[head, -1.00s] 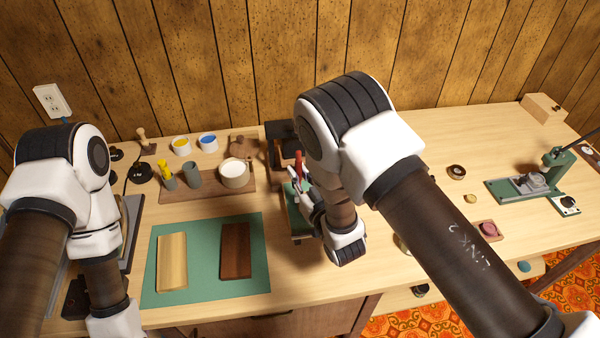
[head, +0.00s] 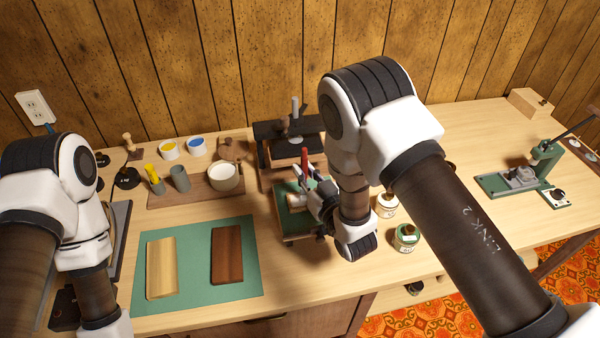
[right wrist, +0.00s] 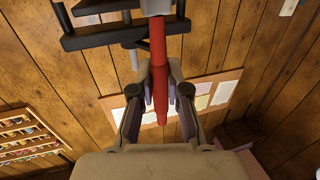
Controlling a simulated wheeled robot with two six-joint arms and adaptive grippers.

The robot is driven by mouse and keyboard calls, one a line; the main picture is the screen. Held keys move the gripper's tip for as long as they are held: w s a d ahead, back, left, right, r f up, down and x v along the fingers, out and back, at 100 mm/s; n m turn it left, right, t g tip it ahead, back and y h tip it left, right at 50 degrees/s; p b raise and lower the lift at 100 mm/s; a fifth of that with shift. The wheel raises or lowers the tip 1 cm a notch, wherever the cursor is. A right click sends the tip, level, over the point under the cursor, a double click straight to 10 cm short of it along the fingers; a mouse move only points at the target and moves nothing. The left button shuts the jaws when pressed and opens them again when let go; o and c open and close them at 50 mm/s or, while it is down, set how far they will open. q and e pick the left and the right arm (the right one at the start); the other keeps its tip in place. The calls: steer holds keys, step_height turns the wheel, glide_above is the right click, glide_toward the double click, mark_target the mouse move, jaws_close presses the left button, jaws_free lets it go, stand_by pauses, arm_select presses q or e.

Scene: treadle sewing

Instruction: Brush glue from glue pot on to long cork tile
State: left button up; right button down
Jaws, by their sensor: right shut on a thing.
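My right gripper (head: 312,187) is shut on a red-handled tool (head: 304,157), held roughly upright above the green-topped stand in the middle of the bench. In the right wrist view the red handle (right wrist: 158,70) lies between the two fingers (right wrist: 160,88), with a pale grey piece at its upper end. Its lower end is not clear in the head view. A round pot with white contents (head: 225,178) stands on the brown board. Two long tiles lie side by side on the green mat: a pale one (head: 161,268) and a dark brown one (head: 227,254). My left gripper is out of frame.
The green mat (head: 195,288) is at the front left. Blue and yellow paint cups (head: 196,147), a grey cup (head: 180,178) and a dark press (head: 290,145) stand behind. Jars (head: 406,238) stand right of my right wrist. A green hand press (head: 525,175) is farther right.

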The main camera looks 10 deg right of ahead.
steer(key=d+b, duration=0.1)
steer(key=d, duration=0.5)
steer(key=shift+d+b, duration=0.3)
steer(key=shift+b, duration=0.05)
stand_by(0.6)
steer(key=shift+a, duration=0.15)
stand_by(0.3)
steer(key=shift+s+a+p, duration=0.1)
steer(key=shift+a+p, duration=0.3)
steer(key=shift+a, duration=2.95)
steer(key=a+p, duration=0.2)
steer(key=a, duration=0.1)
steer(key=shift+a, duration=0.2)
